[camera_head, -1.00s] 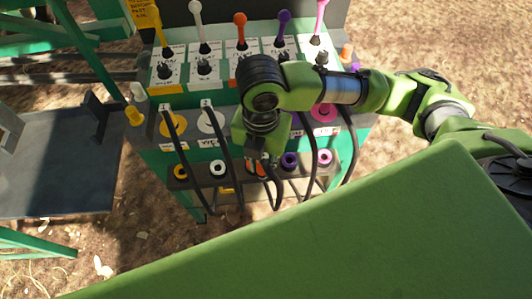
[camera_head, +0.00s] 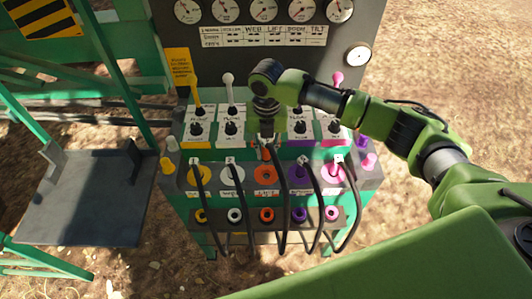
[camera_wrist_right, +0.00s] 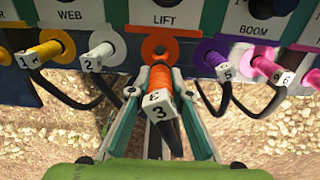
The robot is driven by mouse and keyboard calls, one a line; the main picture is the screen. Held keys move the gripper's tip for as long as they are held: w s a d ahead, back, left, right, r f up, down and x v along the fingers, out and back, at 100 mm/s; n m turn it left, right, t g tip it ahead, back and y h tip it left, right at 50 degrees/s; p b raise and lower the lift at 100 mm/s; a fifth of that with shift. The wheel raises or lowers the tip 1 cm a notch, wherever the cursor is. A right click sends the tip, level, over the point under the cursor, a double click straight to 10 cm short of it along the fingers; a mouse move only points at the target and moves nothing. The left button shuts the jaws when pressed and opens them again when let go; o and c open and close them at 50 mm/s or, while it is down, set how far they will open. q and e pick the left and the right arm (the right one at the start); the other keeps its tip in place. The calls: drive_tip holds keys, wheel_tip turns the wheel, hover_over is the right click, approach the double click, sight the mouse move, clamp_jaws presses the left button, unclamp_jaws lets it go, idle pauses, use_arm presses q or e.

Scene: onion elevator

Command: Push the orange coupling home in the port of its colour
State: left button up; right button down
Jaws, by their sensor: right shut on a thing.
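The orange coupling (camera_wrist_right: 160,80), with a white tag marked 3 and a dark hose, is between the fingers of my right gripper (camera_wrist_right: 161,88), which is shut on it. The orange port (camera_wrist_right: 160,48) under the LIFT label is right ahead of the coupling, nearly in line. I cannot tell whether the coupling's tip touches the port or stands just off it. In the head view my right gripper (camera_head: 266,140) is above the orange port (camera_head: 266,174), hiding most of the coupling. My left gripper is not in view.
Yellow (camera_wrist_right: 40,53), white (camera_wrist_right: 98,57), purple (camera_wrist_right: 216,62) and pink (camera_wrist_right: 267,69) couplings sit at neighbouring ports, their hoses hanging close by. A lower row holds coloured rings, including an orange one (camera_head: 266,214). Levers (camera_head: 228,88) stand above. A grey tray (camera_head: 85,195) is at left.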

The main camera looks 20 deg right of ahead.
sight(266, 162)
drive_tip(key=shift+f+b, duration=1.9)
drive_tip(key=shift+f, duration=0.3)
drive_tip(key=shift+f+b, duration=0.3)
drive_tip(key=shift+f, duration=0.4)
drive_tip(key=shift+p, duration=0.75)
drive_tip(key=shift+f, duration=1.1)
